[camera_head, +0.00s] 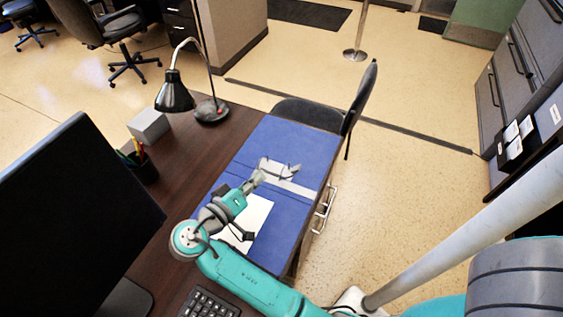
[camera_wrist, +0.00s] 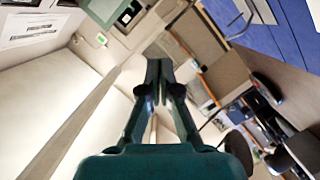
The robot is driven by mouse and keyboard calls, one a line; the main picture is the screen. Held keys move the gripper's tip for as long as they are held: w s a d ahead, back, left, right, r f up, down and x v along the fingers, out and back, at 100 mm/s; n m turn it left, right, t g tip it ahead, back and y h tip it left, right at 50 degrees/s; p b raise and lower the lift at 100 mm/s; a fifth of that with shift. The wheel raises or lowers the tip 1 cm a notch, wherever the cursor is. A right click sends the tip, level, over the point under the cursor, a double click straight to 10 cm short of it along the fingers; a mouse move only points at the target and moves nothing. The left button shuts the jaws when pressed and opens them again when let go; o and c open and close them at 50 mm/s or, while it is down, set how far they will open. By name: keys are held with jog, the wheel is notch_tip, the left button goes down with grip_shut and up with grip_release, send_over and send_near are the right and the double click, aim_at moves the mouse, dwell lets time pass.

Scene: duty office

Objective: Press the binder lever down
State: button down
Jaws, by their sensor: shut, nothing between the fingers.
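The blue binder (camera_head: 305,147) lies open on the desk, with a white sheet (camera_head: 260,212) on its near part. Its metal lever mechanism (camera_head: 293,186) sits across the middle, and the raised lever part (camera_head: 290,170) shows near it, small and hard to make out. My gripper (camera_head: 258,178) is shut and empty, just left of the lever mechanism in the head view; contact cannot be told. In the wrist view the closed fingertips (camera_wrist: 159,68) point up, and part of the blue binder (camera_wrist: 292,18) shows at upper right, with bright metal (camera_wrist: 245,14) beside it.
The dark wooden desk (camera_head: 190,147) holds a black lamp (camera_head: 174,97), a grey box (camera_head: 149,125), a pen cup (camera_head: 139,166), a monitor (camera_head: 75,215) and a keyboard (camera_head: 210,304). A dark chair (camera_head: 308,112) stands beyond the binder. Open floor lies to the right.

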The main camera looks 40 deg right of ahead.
jog(key=s+d+f, duration=0.1)
jog(key=d+f, duration=0.3)
jog(key=d, duration=0.6)
jog(key=shift+d+f, duration=0.15)
jog(key=shift+d, duration=0.2)
jog(key=shift+s, duration=0.2)
